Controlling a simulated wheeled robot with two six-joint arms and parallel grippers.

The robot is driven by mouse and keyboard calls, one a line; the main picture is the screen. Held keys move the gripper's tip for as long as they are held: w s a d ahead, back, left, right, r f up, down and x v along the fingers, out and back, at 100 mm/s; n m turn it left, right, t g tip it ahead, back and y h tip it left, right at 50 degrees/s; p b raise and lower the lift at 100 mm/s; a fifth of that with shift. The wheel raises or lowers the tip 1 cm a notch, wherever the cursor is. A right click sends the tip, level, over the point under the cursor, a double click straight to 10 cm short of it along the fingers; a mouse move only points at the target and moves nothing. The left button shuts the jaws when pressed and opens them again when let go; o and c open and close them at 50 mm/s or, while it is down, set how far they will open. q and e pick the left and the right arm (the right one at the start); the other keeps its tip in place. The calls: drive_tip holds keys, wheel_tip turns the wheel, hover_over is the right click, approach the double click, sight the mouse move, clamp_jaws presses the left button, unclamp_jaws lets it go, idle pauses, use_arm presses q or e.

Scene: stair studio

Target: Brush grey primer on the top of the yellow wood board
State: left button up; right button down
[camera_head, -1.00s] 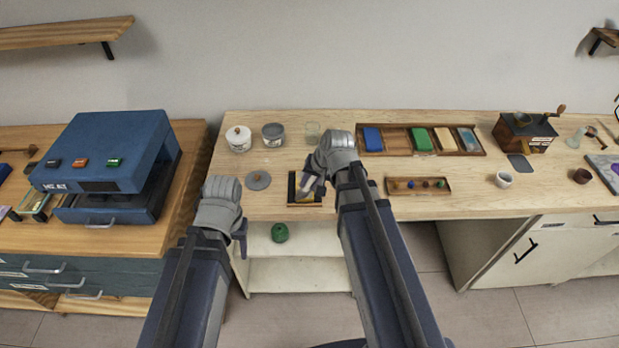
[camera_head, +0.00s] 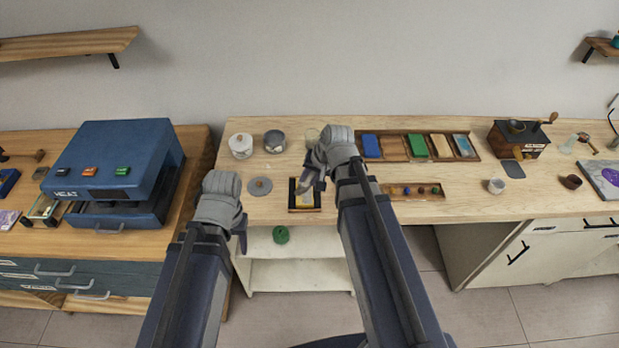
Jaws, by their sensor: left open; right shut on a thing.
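The yellow wood board (camera_head: 313,199) lies near the front edge of the middle table, with a dark border around it; part of its top is hidden. My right gripper (camera_head: 314,174) is over its back part, shut on a brush (camera_head: 305,184), mostly hidden by the gripper. I cannot tell whether the bristles touch the board or how much grey is on it. An open grey tin (camera_head: 274,141) stands behind to the left, and a round grey lid (camera_head: 259,186) lies in front of it. My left gripper (camera_head: 241,232) is open and empty, at the table's front left.
A lidded white jar (camera_head: 241,146) and a clear glass (camera_head: 312,135) stand at the back. A tray of coloured blocks (camera_head: 394,158) and a small tray of knobs (camera_head: 397,191) lie to the right. A blue heat press (camera_head: 117,172) stands left.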

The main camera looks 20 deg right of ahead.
drive_tip(key=shift+r, duration=0.15)
wheel_tip(320, 180, up, 3)
drive_tip(key=p, duration=0.3)
drive_tip(key=shift+r, duration=0.1)
idle(0.9)
drive_tip(key=shift+s+b+x, duration=0.25)
drive_tip(key=shift+b+x, duration=0.9)
drive_tip(key=shift+x, duration=0.05)
drive_tip(key=shift+w, duration=0.1)
